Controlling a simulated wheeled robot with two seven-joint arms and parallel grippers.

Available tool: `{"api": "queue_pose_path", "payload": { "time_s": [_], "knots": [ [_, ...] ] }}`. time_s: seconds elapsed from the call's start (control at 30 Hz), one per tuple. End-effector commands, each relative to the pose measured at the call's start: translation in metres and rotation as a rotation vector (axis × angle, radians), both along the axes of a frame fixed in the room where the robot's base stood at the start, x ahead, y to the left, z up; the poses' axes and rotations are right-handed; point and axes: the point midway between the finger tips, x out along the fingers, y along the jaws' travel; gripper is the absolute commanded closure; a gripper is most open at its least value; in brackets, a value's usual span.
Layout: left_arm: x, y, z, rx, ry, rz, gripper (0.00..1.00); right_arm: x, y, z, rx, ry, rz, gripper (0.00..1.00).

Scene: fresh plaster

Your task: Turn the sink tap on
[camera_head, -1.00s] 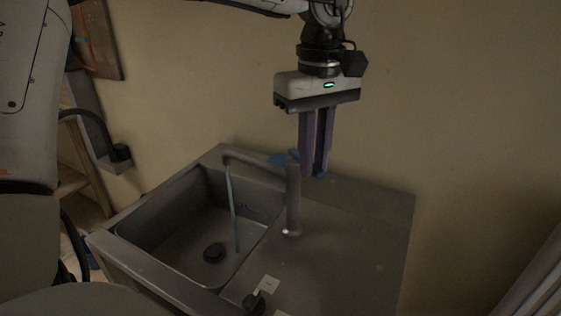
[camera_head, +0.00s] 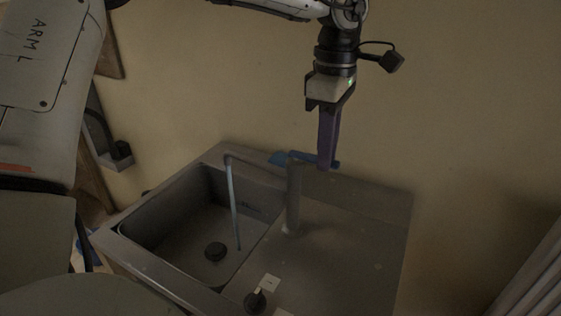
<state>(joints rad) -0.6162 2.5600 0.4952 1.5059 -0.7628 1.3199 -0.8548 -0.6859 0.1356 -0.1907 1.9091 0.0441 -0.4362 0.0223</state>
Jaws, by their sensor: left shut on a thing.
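The grey sink tap (camera_head: 294,200) stands upright on the steel counter, right of the basin (camera_head: 190,225). Its spout reaches left over the basin, and a thin light-blue stream (camera_head: 233,205) runs from the spout end down into it. A blue lever handle (camera_head: 308,156) sits on top of the tap and points right. My left gripper (camera_head: 328,165) comes down from above with purple fingers seen nearly edge-on. It is shut on the outer end of the handle; the fingers hide part of that end. My right gripper is not in view.
A bare steel counter (camera_head: 350,240) lies right of the tap. A dark knob (camera_head: 254,300) and a small pale tag (camera_head: 270,282) are at the front. A plain wall stands close behind.

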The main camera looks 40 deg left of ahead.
Motion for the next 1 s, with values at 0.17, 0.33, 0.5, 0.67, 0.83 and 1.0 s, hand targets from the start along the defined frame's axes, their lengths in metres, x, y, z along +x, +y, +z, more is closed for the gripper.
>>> {"api": "queue_pose_path", "payload": {
  "time_s": [0.17, 0.33, 0.5, 0.67, 0.83, 1.0],
  "knots": [
    [0.002, 0.001, 0.001, 0.000, -0.009, 0.002, 0.69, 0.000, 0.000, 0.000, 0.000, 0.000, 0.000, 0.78],
    [0.001, 0.000, 0.001, 0.000, -0.005, 0.001, 0.69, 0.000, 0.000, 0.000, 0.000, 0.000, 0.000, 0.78],
    [0.001, 0.000, 0.012, -0.001, -0.004, 0.000, 0.69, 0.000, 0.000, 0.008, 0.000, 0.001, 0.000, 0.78],
    [0.001, 0.000, 0.032, -0.001, -0.004, 0.000, 0.69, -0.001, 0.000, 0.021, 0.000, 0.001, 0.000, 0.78],
    [0.001, 0.000, 0.049, -0.001, -0.006, 0.000, 0.69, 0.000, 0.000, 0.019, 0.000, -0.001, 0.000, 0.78],
    [0.001, 0.000, 0.069, -0.001, -0.006, 0.000, 0.69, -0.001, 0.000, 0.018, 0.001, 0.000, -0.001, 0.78]
  ]
}}
